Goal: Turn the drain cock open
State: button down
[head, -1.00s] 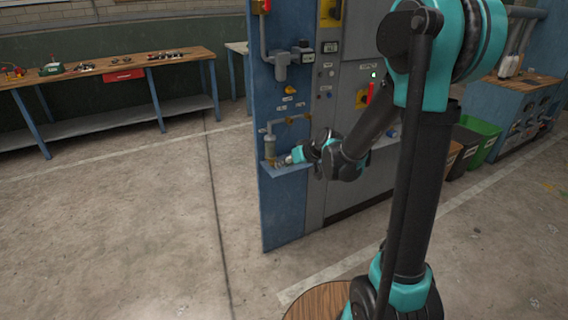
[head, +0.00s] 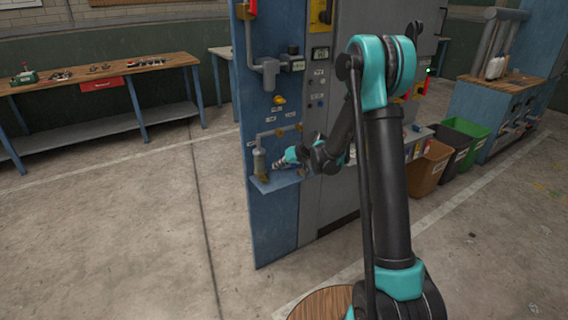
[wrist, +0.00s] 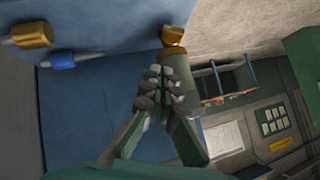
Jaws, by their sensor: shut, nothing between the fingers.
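A grey-green cylindrical bowl (head: 259,160) hangs from pipework on the blue panel, above a small blue shelf (head: 278,183). In the wrist view, which looks upside down, the bowl (wrist: 181,78) has a brass fitting (wrist: 172,36) at its lower end. This appears to be the drain cock; its handle position cannot be told. My gripper (head: 283,162) is just right of the bowl, over the shelf. In the wrist view, my gripper (wrist: 160,78) is shut and empty. Its fingers overlap part of the bowl, and contact cannot be told.
A brass fitting (wrist: 32,32) and a blue one (wrist: 60,60) stick out nearby. The panel carries a yellow knob (head: 279,100) and pipes. A workbench (head: 100,75) stands at the left, bins (head: 430,168) at the right. The floor left of the panel is open.

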aim_at(264, 179)
jog(key=x, duration=0.3)
jog(key=shift+a, duration=0.15)
jog(key=shift+s+a+f, duration=0.15)
jog(key=shift+f, duration=0.45)
jog(key=shift+s+a+f, duration=0.15)
jog(key=shift+s+f, duration=0.05)
jog(key=shift+f, duration=0.35)
jog(key=shift+s+a+f, duration=0.15)
jog(key=shift+a+f, duration=0.05)
jog(key=shift+f, duration=0.4)
